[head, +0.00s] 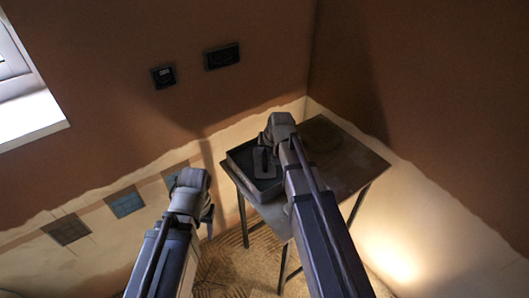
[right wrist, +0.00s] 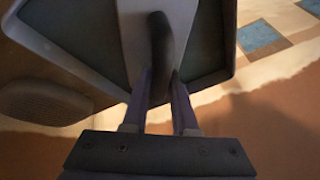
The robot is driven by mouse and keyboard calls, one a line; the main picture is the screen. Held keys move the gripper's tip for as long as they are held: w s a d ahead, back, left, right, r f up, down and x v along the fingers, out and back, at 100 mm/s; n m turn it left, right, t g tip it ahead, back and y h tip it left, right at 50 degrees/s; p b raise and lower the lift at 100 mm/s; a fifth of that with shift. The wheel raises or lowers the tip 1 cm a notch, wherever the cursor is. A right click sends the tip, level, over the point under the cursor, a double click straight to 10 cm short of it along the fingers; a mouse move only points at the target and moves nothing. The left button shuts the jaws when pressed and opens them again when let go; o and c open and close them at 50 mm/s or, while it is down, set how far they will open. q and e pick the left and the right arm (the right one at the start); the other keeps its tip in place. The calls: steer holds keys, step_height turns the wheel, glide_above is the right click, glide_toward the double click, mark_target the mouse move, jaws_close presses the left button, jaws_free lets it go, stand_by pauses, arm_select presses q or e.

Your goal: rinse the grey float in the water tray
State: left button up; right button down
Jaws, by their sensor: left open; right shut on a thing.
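The grey float (head: 271,172) has a flat grey plate and a dark handle. It is over the dark water tray (head: 237,171) on the small table, within the tray's outline. In the right wrist view the float (right wrist: 186,22) has the tray (right wrist: 232,40) around it. My right gripper (right wrist: 160,88) is shut on the float's handle. I cannot tell whether the plate touches the water. My left gripper (head: 207,209) is open and empty, left of the table and apart from it.
The table (head: 354,158) stands in the wall corner. A dark round patch (head: 322,136) lies on its top behind the tray; a round textured thing (right wrist: 45,102) shows beside the tray. Wall switches (head: 222,56) and blue-grey tiles (head: 126,203) are on the left wall.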

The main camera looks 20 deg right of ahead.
stand_by(0.3)
step_height(320, 180, up, 7)
steer(key=p, duration=0.7)
stand_by(0.8)
